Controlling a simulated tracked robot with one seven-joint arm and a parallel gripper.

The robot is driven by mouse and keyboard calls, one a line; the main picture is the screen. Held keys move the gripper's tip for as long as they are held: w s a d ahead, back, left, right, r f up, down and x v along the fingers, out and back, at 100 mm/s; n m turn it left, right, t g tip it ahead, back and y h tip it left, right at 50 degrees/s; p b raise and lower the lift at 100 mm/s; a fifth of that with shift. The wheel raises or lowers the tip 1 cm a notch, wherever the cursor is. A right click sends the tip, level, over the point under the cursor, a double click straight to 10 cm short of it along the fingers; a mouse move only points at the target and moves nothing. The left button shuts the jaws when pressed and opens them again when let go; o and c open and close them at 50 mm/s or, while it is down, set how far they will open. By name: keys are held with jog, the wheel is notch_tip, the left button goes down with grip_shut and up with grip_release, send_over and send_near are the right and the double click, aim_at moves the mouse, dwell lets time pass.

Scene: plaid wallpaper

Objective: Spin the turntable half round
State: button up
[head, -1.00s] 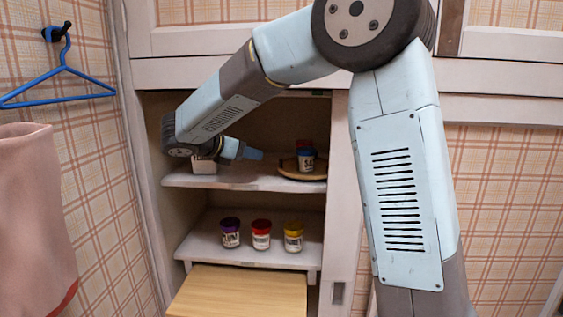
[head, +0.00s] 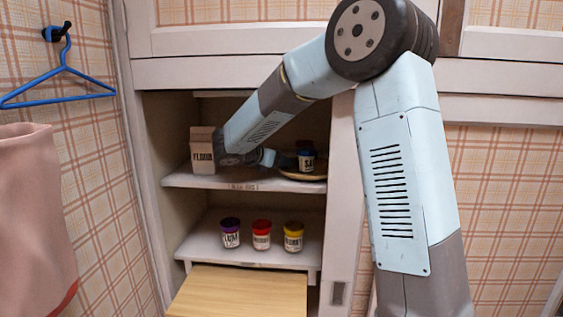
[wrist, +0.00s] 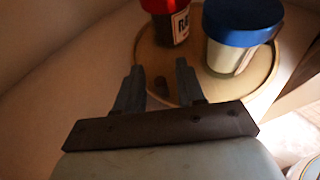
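The turntable (head: 314,177) is a round wooden disc at the right of the upper shelf. Its rim (wrist: 138,50) also shows in the wrist view. A red-lidded jar (wrist: 172,22) and a blue-lidded jar (wrist: 240,30) stand on it; in the head view the blue-lidded jar (head: 306,160) partly overlaps the red one. A small dark brown peg (wrist: 161,84) rises near the turntable's near edge. My gripper (wrist: 158,66) is open, its fingers on either side of the peg in the wrist view. I cannot tell whether they touch it.
A flour box (head: 202,150) stands on the upper shelf, left of and close to my wrist. Purple-, red- (head: 262,234) and yellow-lidded jars stand on the lower shelf. The cupboard's right side panel (head: 345,200) is close to the turntable. A wooden board (head: 240,291) lies below.

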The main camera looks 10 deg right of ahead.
jog(key=shift+d, duration=0.1)
grip_shut()
dwell(0.3)
dwell(0.4)
